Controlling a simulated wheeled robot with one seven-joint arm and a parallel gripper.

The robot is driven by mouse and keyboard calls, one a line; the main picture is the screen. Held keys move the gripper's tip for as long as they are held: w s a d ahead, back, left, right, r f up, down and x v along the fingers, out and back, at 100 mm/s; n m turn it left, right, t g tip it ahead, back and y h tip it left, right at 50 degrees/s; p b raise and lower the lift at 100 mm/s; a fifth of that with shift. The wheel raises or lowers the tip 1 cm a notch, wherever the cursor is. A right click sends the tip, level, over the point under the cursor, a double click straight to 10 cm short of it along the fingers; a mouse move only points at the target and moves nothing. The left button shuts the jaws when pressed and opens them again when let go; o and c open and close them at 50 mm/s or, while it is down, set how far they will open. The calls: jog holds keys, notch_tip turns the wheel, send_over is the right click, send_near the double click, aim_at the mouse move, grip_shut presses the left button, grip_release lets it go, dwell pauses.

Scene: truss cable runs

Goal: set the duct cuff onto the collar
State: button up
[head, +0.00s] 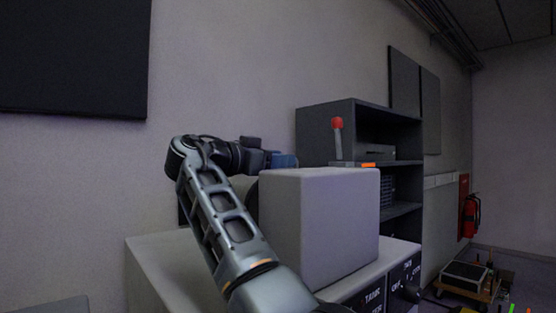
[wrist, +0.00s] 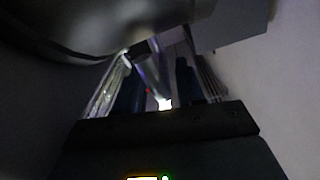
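My gripper (head: 285,160) shows in the head view as a small blue end behind the top left of a pale grey box; the box hides part of it. In the wrist view, two dark blue fingers stand apart, and the gap of my gripper (wrist: 160,78) shows a pale strip and a bright spot, with nothing clearly gripped. A large dark curved surface (wrist: 75,28) fills the upper left of the wrist view; I cannot tell whether it is the duct cuff or the collar. I cannot make out either one for sure in the head view.
The grey box (head: 318,225) stands on a pale cabinet (head: 155,265) beside my arm. A dark shelf unit (head: 372,112) stands behind it with a red-topped item (head: 337,130). A fire extinguisher (head: 470,214) and a low cart (head: 467,278) are at right.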

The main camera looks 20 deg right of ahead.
jog(key=b+v, duration=0.1)
jog(key=v, duration=0.6)
jog(key=shift+a+b, duration=0.3)
jog(key=shift+b, duration=0.1)
jog(key=shift+s+r, duration=0.1)
